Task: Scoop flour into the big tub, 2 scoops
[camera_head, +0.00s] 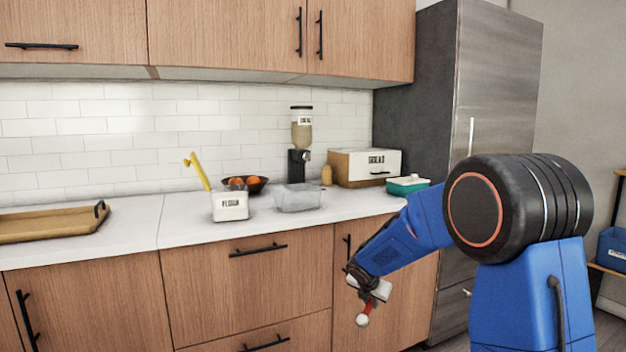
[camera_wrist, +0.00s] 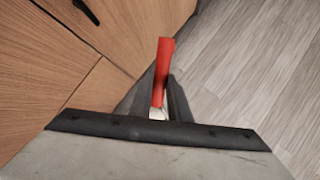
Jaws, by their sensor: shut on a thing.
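A white bin labelled FLOUR (camera_head: 231,207) stands on the counter, with a yellow handle (camera_head: 196,170) sticking up out of it at a tilt. A clear, empty-looking tub (camera_head: 297,198) stands just right of it. My gripper (camera_head: 372,296) is low in front of the cabinet doors, below the counter and right of both. It is shut on a red-handled utensil (camera_wrist: 164,68) with a pale rounded end (camera_head: 362,320) hanging down in the head view. What that end holds, if anything, cannot be told. The inside of the flour bin is hidden.
A dark bowl of orange fruit (camera_head: 257,187) sits behind the bin and tub. A dispenser (camera_head: 300,140), a bread box (camera_head: 365,166) and a teal container (camera_head: 407,185) stand further right. A wooden tray (camera_head: 45,227) lies at left. Counter between tray and bin is clear.

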